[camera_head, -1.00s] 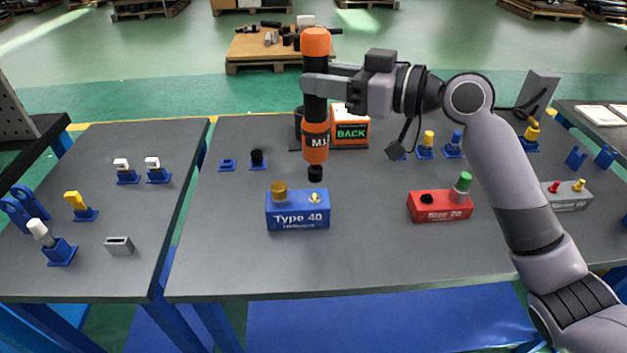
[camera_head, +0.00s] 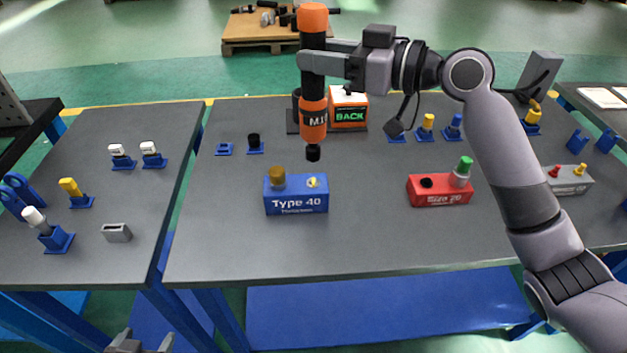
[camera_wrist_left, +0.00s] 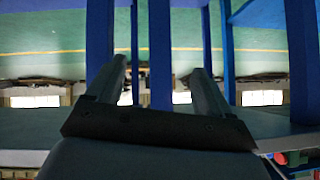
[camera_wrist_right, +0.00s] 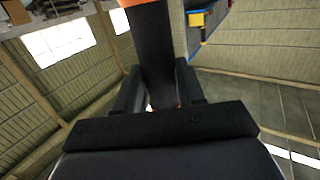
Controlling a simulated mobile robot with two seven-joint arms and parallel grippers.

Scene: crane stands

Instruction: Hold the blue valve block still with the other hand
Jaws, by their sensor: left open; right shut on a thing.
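The blue valve block (camera_head: 296,198), lettered Type 40, sits on the middle table. It has a brass-coloured knob at its left and a small yellow fitting at its right. My right gripper (camera_head: 312,62) is shut on an orange and black screwdriver-like tool (camera_head: 313,118), held upright with its black tip above and just behind the block, apart from it. The tool's dark shaft also shows in the right wrist view (camera_wrist_right: 158,60). My left gripper (camera_head: 139,345) is open and empty at the bottom edge of the head view, below table height. The left wrist view shows its spread fingers (camera_wrist_left: 163,85).
A red block (camera_head: 440,190) with a green knob stands to the right on the same table. An orange BACK box (camera_head: 348,112) is behind the tool. Several small blue stands hold parts. The left table (camera_head: 100,210) carries a grey hollow block (camera_head: 116,233).

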